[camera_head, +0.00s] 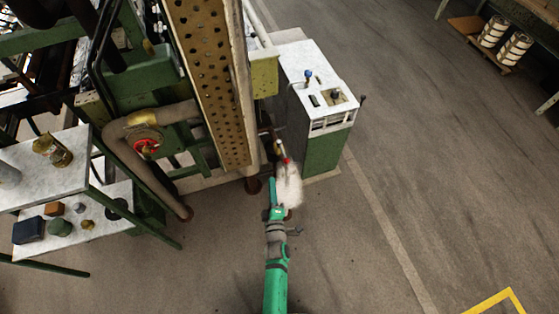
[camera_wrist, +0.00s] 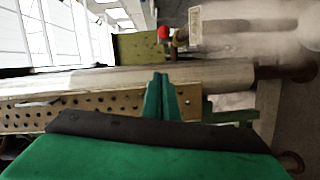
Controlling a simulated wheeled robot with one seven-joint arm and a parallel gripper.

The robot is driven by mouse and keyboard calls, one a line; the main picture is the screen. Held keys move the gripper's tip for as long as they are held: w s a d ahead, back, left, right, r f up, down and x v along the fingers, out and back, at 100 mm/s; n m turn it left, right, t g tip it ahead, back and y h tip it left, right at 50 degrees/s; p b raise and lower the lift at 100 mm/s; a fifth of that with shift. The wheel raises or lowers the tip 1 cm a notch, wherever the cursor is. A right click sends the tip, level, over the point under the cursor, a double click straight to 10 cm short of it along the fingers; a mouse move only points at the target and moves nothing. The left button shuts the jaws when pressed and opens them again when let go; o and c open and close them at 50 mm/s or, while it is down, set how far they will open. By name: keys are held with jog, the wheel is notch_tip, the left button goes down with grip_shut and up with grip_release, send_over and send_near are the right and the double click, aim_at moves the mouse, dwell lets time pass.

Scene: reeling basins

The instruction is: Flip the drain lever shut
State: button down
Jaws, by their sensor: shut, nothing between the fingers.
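The drain lever shows as a small red tip (camera_head: 285,160) beside a brass fitting low on the machine, between the perforated beam and the green-and-white cabinet. In the wrist view a red knob (camera_wrist: 163,32) sits beside the brass fitting, above and beyond my fingertips. My gripper (camera_head: 272,183) is below the lever in the head view. Its green fingers (camera_wrist: 160,82) are shut together and empty, apart from the red knob. White steam beside my gripper partly hides the area around the fitting, so the lever's exact angle is hard to tell.
The perforated beam (camera_head: 215,80) stands close on the left. The cabinet (camera_head: 325,152) stands close on the right. A two-level side table (camera_head: 40,165) holds small items at far left. Open floor (camera_head: 440,170) lies to the right.

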jog(key=shift+w, duration=0.45)
send_near(283, 152)
jog(key=w+a, duration=0.5)
jog(key=a, duration=0.1)
jog(key=shift+w+d+f, duration=0.1)
jog(key=shift+w+d, duration=0.1)
jog(key=shift+d, duration=0.8)
jog(key=shift+w+d+f, duration=0.15)
jog(key=shift+w+d, duration=0.05)
jog(key=shift+d, duration=0.75)
jog(key=shift+w+a+n+y, duration=0.15)
jog(key=shift+n+y, duration=0.15)
